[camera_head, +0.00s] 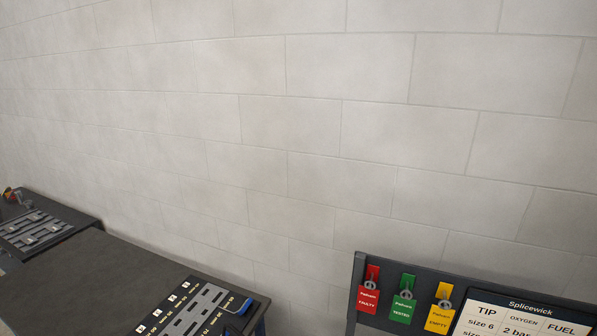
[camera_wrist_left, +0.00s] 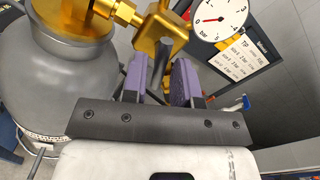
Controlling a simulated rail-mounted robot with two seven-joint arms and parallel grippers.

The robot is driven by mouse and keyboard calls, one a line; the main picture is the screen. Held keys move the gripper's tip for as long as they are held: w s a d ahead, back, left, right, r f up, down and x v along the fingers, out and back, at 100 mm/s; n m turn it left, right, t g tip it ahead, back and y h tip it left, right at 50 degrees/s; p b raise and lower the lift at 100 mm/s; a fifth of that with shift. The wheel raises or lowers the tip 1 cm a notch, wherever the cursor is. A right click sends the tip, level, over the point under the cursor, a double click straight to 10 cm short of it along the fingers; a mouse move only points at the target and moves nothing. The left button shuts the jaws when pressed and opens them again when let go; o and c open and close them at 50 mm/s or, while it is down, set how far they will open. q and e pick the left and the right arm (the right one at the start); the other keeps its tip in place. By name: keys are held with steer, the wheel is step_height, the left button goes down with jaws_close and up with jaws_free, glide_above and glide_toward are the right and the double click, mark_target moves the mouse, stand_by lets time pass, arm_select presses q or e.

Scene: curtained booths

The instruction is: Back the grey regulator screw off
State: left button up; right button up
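In the left wrist view my left gripper (camera_wrist_left: 165,66) has its two purple-padded fingers apart, one on each side of a dark grey bar (camera_wrist_left: 161,60) below the brass regulator body (camera_wrist_left: 160,32). The bar looks like the grey regulator screw, with a visible gap to each finger; I cannot tell how deep it sits between them. The regulator's brass fitting (camera_wrist_left: 125,12) runs left to the top of a grey cylinder (camera_wrist_left: 70,75). A white gauge (camera_wrist_left: 222,20) with a red needle is at upper right. Neither gripper shows in the head view.
In the head view a dark bench (camera_head: 90,275) carries a labelled slotted rack (camera_head: 195,312) near its front. A dark board (camera_head: 358,270) at lower right holds red (camera_head: 368,298), green (camera_head: 403,308) and yellow (camera_head: 440,318) tags beside a white card (camera_head: 485,320). A pale block wall stands behind.

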arm_select(q)
jaws_close()
steer(key=n, duration=0.3)
steer(key=shift+n, duration=0.3)
steer(key=n+p, duration=0.1)
steer(key=n, duration=0.2)
steer(key=shift+n, duration=0.3)
